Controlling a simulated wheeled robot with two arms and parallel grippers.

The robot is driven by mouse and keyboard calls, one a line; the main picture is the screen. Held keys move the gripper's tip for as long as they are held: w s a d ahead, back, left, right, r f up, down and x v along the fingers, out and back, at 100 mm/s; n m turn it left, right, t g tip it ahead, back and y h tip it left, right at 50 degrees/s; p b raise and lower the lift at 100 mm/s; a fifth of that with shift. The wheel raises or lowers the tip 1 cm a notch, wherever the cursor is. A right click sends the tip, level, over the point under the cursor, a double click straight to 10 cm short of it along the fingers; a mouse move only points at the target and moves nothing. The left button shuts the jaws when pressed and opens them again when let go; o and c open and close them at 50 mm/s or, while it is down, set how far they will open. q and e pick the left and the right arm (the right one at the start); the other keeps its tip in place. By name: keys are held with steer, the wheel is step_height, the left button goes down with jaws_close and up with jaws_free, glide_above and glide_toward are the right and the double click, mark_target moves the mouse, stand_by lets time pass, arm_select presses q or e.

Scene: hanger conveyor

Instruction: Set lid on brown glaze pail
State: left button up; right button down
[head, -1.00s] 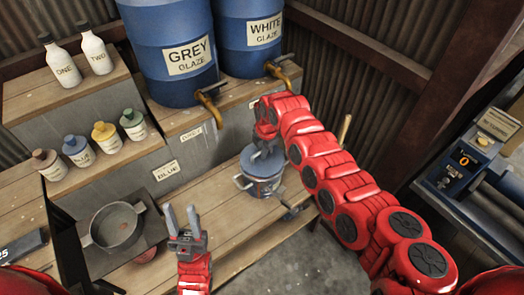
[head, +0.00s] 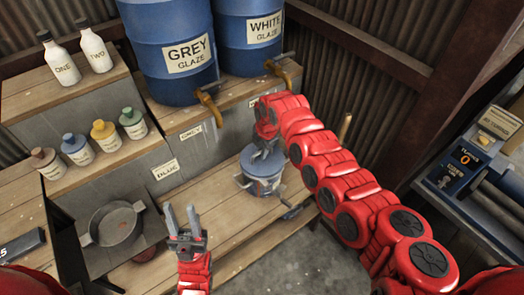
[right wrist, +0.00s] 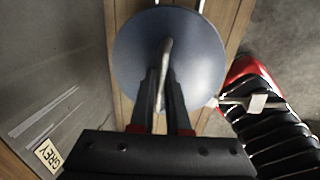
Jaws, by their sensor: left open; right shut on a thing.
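The pail (head: 262,187) is a light-coloured bucket standing on the wooden bench, right of centre in the head view. A round blue-grey lid (head: 262,165) covers its top and looks level. I cannot tell whether its rim is fully seated. My right gripper (head: 266,151) is above the pail, shut on the lid's handle. In the right wrist view the lid (right wrist: 205,55) fills the upper middle, and my right gripper (right wrist: 163,88) pinches the upright handle. The pail's inside is hidden. My left gripper (head: 182,220) is open and empty, left of the pail and apart from it.
A grey pan (head: 115,224) stands at the left. Blue GREY (head: 185,80) and WHITE (head: 250,45) glaze barrels with taps stand behind the pail. Small bottles (head: 104,133) line a shelf.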

mark_target(267, 162)
steer(key=shift+f, duration=0.3)
stand_by(0.6)
steer(key=c, duration=1.1)
jaws_free()
steer(key=shift+c, duration=0.2)
steer(key=o, duration=0.6)
steer(key=shift+c, duration=0.2)
steer(key=shift+r, duration=0.1)
step_height(267, 162, up, 17)
steer(key=s+d+b, duration=0.1)
steer(key=s+b, duration=0.1)
steer(key=b, duration=0.3)
steer(key=shift+s+d, duration=0.25)
steer(key=shift+d, duration=0.15)
